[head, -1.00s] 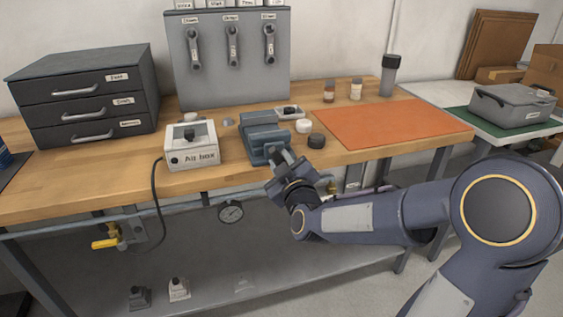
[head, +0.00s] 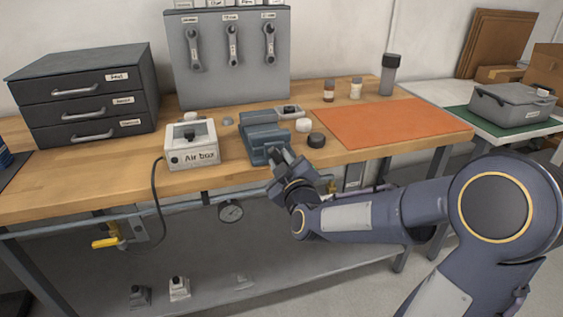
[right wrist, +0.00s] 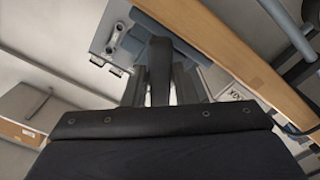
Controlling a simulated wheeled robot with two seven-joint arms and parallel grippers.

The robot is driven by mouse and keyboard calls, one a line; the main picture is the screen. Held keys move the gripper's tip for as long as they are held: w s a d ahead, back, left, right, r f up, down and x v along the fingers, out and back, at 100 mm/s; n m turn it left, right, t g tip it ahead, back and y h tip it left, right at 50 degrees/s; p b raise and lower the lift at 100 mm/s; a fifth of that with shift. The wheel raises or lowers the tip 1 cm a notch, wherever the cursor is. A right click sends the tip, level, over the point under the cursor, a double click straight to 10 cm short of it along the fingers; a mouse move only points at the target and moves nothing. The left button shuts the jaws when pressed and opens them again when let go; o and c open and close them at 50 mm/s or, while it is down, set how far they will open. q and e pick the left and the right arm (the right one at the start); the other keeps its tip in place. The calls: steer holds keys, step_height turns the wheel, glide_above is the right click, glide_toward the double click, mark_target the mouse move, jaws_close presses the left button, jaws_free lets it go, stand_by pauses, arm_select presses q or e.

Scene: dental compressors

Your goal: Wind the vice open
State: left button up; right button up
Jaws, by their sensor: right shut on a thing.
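The blue-grey vice (head: 262,136) stands at the front edge of the wooden bench, its jaws facing up. My right gripper (head: 281,164) is at the vice's front, just off the bench edge, and is shut on the vice handle. The handle is mostly hidden by the gripper in the head view. My left gripper is not in view.
An air box (head: 192,148) with a cable stands left of the vice. A black round cap (head: 316,140) and a white one (head: 303,125) sit close on its right. An orange mat (head: 385,122) lies farther right. A gauge (head: 231,211) hangs below the bench.

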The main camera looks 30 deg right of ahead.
stand_by(0.6)
steer(key=o, duration=0.8)
steer(key=shift+o, duration=0.2)
steer(key=v, duration=0.7)
steer(key=shift+s+p, duration=0.35)
steer(key=shift+s, duration=0.05)
steer(key=shift+a, duration=0.1)
